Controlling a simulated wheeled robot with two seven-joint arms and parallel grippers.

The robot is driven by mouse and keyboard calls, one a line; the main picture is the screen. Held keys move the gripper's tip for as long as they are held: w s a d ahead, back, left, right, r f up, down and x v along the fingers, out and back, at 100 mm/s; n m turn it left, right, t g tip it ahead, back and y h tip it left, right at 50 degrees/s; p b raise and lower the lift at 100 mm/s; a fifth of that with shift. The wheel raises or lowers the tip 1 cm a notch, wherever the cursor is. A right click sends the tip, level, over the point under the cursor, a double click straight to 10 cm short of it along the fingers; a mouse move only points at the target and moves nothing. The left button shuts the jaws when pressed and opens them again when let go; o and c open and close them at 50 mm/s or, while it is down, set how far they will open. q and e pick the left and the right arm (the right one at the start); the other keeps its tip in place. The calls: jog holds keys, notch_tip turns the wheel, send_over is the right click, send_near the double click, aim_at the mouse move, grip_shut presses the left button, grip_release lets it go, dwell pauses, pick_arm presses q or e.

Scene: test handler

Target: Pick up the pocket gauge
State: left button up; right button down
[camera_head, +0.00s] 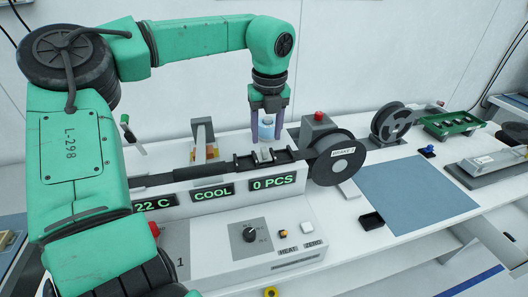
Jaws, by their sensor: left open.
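My left gripper (268,132), on the green arm from the left, points straight down over the machine's dark track (222,167). Its two dark purple fingers are open. A small pale blue, cylinder-like thing (267,129) shows between them, just above the track. I cannot tell whether the fingers touch it or what holds it up. No thing is clearly marked as the pocket gauge, so I cannot tell which it is. A small blue piece (428,151) lies at the right. My right gripper is not in view.
The test handler (235,238) shows lit "COOL" and "0 PCS" displays. A labelled black reel (336,160) stands at its right end, with another reel (391,123) behind. A blue-grey mat (418,190) is bare.

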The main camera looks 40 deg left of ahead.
aim_at(264, 149)
pick_arm(q)
jog(key=f+p, duration=0.1)
jog(key=f, duration=0.1)
jog(key=a+f+p, duration=0.1)
jog(key=f, duration=0.1)
jog(key=shift+f, duration=0.15)
jog(key=shift+s+d+f, duration=0.1)
jog(key=shift+f, duration=0.1)
jog(key=shift+c, duration=0.6)
grip_shut()
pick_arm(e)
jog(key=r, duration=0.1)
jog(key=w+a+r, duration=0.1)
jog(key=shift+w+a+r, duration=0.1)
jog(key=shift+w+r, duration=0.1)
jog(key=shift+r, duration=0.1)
